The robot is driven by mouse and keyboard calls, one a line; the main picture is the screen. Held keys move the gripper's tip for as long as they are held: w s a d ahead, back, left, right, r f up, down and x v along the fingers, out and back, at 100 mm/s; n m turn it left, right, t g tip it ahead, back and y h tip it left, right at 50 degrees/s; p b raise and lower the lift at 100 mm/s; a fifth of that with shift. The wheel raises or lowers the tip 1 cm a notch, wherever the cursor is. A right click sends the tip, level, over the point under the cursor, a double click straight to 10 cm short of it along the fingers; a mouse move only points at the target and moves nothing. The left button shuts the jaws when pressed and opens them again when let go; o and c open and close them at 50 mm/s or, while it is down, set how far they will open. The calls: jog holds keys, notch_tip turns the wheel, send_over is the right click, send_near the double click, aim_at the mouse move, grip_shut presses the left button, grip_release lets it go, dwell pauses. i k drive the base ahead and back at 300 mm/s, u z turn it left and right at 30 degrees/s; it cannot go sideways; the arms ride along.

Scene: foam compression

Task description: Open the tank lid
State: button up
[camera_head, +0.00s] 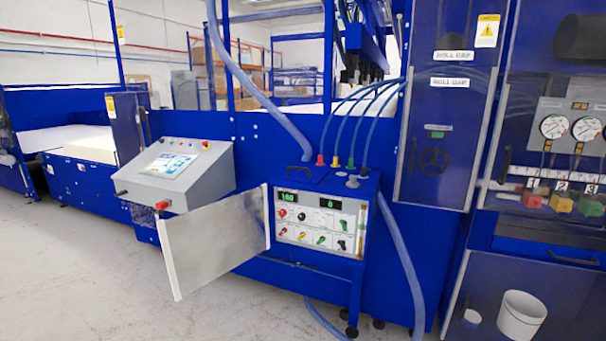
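A blue cabinet (316,260) stands in the middle, against the large blue machine. On its top is a flat blue panel with a black arched handle (300,171), which looks like the tank lid (308,183). The panel lies flat and looks closed. Several coloured hose fittings and a grey cap (352,181) sit on the top, behind and to the right of the handle. My gripper is not in view, and nothing touches the handle.
The cabinet's pale front door (215,240) stands open, swung out to the left, baring a control panel (318,222). A grey console (175,170) is at the left. Hoses (401,255) run down at the right. Grey floor (100,290) in front is clear.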

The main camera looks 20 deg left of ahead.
aim_at(309, 175)
jog(key=u, duration=0.3)
jog(key=i, duration=0.3)
jog(key=u, duration=1)
jog(key=i, duration=0.7)
jog(key=u, duration=0.5)
jog(key=i, duration=0.95)
jog(key=z, duration=0.25)
